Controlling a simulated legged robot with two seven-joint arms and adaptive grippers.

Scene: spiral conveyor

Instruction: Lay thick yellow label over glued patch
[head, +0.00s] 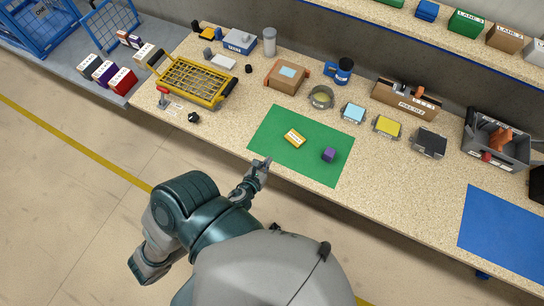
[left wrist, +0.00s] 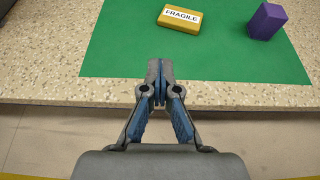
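A thick yellow label (head: 294,138) with a white strip lies on the green mat (head: 265,146). In the left wrist view this label (left wrist: 170,24) reads "FRAGILE". A cardboard box (head: 279,83) behind the mat has a pale blue patch (head: 287,72) on its top, perhaps the glued patch. My left gripper (head: 265,164) is at the mat's front edge, apart from the label. In the left wrist view my left gripper (left wrist: 160,70) has its fingertips together with nothing between them. My right gripper is not in view.
A purple block (head: 328,155) is on the mat, right of the label. A tape roll (head: 321,97) and blue (head: 353,112), yellow (head: 387,126) and dark (head: 429,142) trays stand behind. A yellow wire basket (head: 195,82) is at left. A blue mat (head: 505,237) at right is clear.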

